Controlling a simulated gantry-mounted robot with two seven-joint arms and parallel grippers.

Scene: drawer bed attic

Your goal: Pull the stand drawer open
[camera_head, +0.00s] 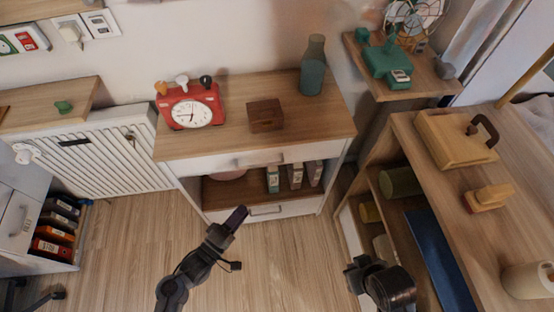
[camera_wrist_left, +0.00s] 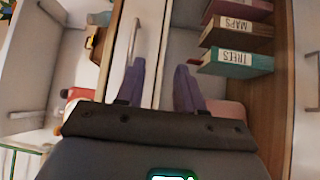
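The wooden-topped white stand (camera_head: 300,117) is against the wall in the head view. Its upper drawer (camera_head: 215,165) looks shut and has a pale bar handle (camera_head: 262,160). A lower drawer (camera_head: 300,208) with a similar handle (camera_head: 266,211) looks shut too. My left gripper (camera_head: 237,215) is in front of the stand, lower left of the upper handle in the picture. In the left wrist view, its purple fingers (camera_wrist_left: 161,66) are spread with nothing between them. The upper handle (camera_wrist_left: 134,42) is just beyond the left finger, apparently not gripped. My right gripper's fingers do not show.
A red scale (camera_head: 194,108), a brown box (camera_head: 266,114) and a teal bottle (camera_head: 313,68) stand on top. Books (camera_head: 295,175) stand on the open shelf between the drawers. A wooden shelf unit (camera_head: 400,122) is at right. The floor in front is clear.

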